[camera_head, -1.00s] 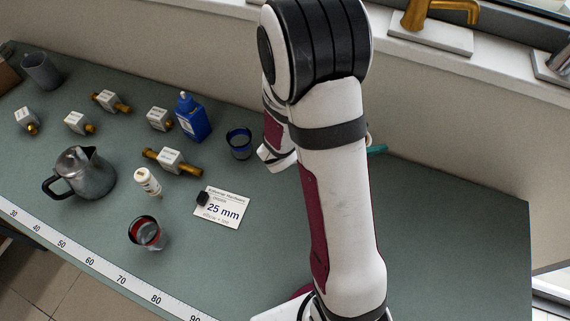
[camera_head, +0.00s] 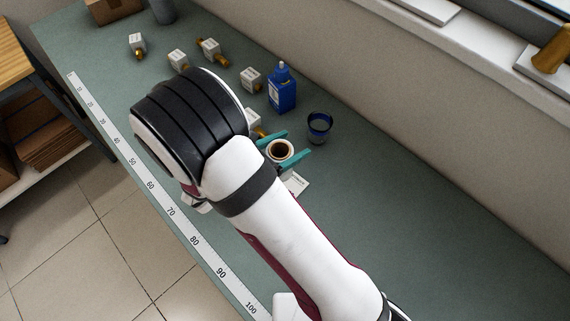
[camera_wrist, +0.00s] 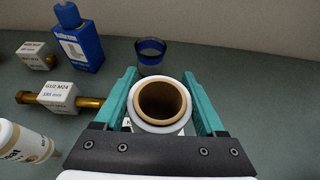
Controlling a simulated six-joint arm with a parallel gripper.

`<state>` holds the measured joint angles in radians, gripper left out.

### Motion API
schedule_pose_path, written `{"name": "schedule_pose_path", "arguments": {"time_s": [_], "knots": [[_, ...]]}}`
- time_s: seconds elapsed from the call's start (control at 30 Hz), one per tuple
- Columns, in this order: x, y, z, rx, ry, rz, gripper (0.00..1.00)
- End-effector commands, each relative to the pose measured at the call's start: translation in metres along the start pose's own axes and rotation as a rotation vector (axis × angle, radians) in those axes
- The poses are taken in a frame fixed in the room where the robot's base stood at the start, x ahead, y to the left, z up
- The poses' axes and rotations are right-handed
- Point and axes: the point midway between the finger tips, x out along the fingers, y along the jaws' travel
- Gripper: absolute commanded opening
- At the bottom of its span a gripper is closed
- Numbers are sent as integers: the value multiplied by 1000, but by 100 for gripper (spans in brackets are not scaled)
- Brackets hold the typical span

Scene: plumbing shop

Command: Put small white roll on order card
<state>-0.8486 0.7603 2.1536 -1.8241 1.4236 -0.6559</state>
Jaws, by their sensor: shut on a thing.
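The small white roll (camera_head: 280,151), a white ring with a brown core, is between the teal fingers of my gripper (camera_head: 297,142). In the wrist view the roll (camera_wrist: 161,104) shows its open core, with a finger of my gripper (camera_wrist: 159,73) against each side. The order card (camera_head: 297,184) is a white card on the bench, mostly hidden by my arm and gripper. Only a sliver of the card shows in the wrist view. The roll appears above or near the card; its height cannot be told.
A dark blue glass (camera_head: 319,128) and a blue bottle (camera_head: 282,89) stand close beyond the gripper. A brass-ended fitting (camera_wrist: 58,97) and a white tub (camera_wrist: 25,143) are at left in the wrist view. The bench (camera_head: 400,210) is clear to the right.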

Motion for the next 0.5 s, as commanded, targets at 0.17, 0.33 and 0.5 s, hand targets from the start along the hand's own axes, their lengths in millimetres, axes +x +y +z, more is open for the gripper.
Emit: {"name": "schedule_pose_path", "arguments": {"time_s": [0.17, 0.33, 0.5], "knots": [[15, 0, -34, -2, 0, -2, 7], [18, 0, -42, 3, 1, -1, 7], [19, 0, -43, 3, 1, -1, 7]]}}
